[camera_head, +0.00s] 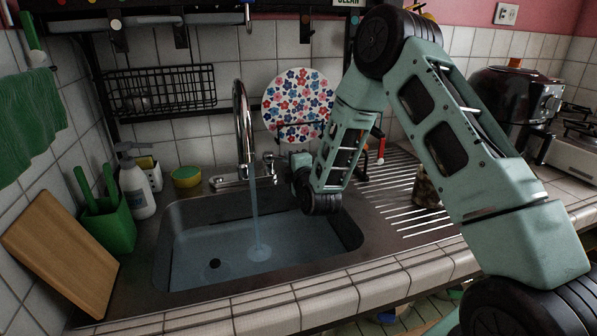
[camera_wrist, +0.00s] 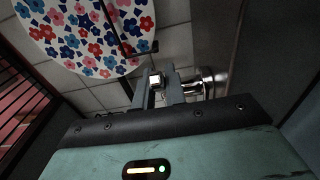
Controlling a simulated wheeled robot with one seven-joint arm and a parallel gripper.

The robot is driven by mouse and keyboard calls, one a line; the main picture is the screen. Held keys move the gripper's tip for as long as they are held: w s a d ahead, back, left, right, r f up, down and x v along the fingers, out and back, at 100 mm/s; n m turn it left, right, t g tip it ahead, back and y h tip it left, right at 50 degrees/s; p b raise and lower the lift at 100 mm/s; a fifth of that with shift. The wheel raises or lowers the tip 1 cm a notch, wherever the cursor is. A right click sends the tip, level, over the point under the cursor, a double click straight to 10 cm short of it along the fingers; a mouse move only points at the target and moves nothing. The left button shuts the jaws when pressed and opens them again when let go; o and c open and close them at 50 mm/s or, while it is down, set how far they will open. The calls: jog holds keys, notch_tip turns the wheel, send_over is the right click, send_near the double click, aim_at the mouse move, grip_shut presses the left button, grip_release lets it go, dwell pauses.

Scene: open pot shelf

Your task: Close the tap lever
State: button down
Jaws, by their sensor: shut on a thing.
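The chrome tap (camera_head: 241,130) stands behind the sink with a tall curved spout, and water (camera_head: 254,205) runs from it into the basin. The tap lever (camera_head: 268,158) is at the right of the tap's base, close to my gripper. In the wrist view my gripper (camera_wrist: 163,82) has its two fingers close together around the small pale end of the lever (camera_wrist: 157,81). The chrome tap body (camera_wrist: 206,84) shows just right of the fingers. My wrist and arm cover part of the area right of the tap.
The sink (camera_head: 180,262) lies below the tap, with a ribbed drainboard (camera_head: 400,205) to its right. A flowered plate (camera_head: 298,100) stands close behind my gripper. A soap bottle (camera_head: 136,185), a yellow-green tub (camera_head: 186,177) and a wooden board (camera_head: 60,250) are at the left.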

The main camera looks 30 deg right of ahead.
aim_at(283, 160)
jog(key=a+m+h, duration=0.1)
jog(key=h, duration=0.1)
jog(key=a+m+g+h+b, duration=0.1)
jog(key=h, duration=0.1)
jog(key=shift+s+m, duration=0.35)
jog(key=shift+m, duration=0.05)
jog(key=shift+s+a+r+m+g+h, duration=0.1)
jog(key=shift+a+m+g+h, duration=0.15)
jog(key=shift+m+g+h, duration=0.25)
jog(key=shift+s+a+m+g+h, duration=0.1)
jog(key=shift+a+m+g+h, duration=0.15)
jog(key=shift+h, duration=0.45)
jog(key=m+g+h+p, duration=0.1)
jog(key=a+m+g+h, duration=0.1)
jog(key=h, duration=0.1)
jog(key=shift+a+m+p, duration=0.2)
jog(key=shift+m+p, duration=0.15)
jog(key=shift+p, duration=0.05)
jog(key=shift+a+m+g+h+p, duration=0.35)
jog(key=shift+m+g+h, duration=0.35)
jog(key=shift+g, duration=0.2)
jog(key=shift+a+m+g+h+p, duration=0.35)
jog(key=shift+m+g+h, duration=0.3)
jog(key=shift+g, duration=0.2)
jog(key=c, duration=1.4)
grip_release()
jog(key=shift+c, duration=0.2)
jog(key=shift+a, duration=0.1)
